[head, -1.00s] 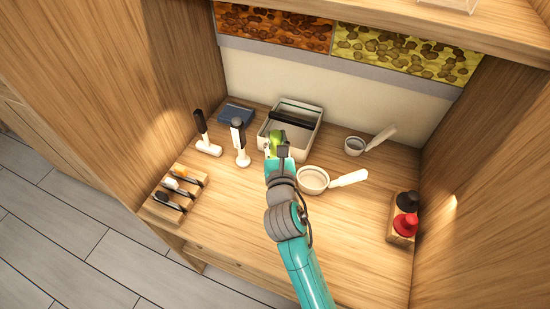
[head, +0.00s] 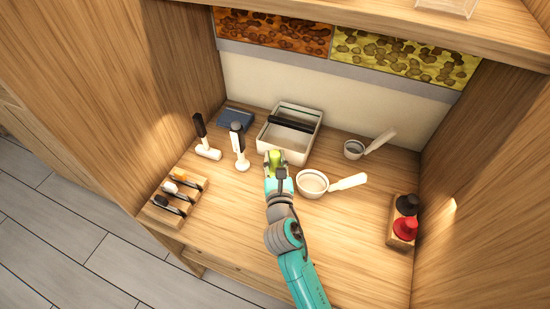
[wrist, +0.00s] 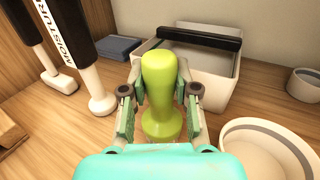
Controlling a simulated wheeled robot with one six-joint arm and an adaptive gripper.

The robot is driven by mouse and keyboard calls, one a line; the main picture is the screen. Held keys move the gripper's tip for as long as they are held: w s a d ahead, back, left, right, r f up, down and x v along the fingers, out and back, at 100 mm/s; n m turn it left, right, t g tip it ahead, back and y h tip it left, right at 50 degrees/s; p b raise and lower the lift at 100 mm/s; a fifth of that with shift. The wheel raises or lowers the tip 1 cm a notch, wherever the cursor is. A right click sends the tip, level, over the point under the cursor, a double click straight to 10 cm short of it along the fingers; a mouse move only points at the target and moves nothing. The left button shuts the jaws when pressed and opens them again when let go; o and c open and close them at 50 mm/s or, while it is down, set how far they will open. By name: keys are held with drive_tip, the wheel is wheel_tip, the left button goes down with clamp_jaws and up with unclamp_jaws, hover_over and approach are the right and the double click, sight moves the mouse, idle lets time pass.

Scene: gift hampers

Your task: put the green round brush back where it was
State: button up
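The green round brush (head: 275,157) is lime green with a rounded handle, a narrower neck and a wide round base. It stands upright on the wooden shelf in front of the pale box. In the wrist view the brush (wrist: 160,85) is between the two fingers of my gripper (wrist: 161,100). In the head view my gripper (head: 277,172) partly covers the brush's lower part.
Behind is the pale box (head: 304,140) with a black bar. White-based tools with black handles (head: 207,152) (head: 240,160) stand left. A white pan (head: 312,194) lies close right, with a smaller one (head: 354,149) behind. A slotted rack (head: 158,215) and wooden holder (head: 390,232) stand nearer the sides.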

drive_tip(key=o, duration=0.3)
drive_tip(key=shift+r, duration=0.1)
drive_tip(key=s, duration=0.8)
drive_tip(key=s+d, duration=0.1)
drive_tip(key=s, duration=0.3)
idle(0.3)
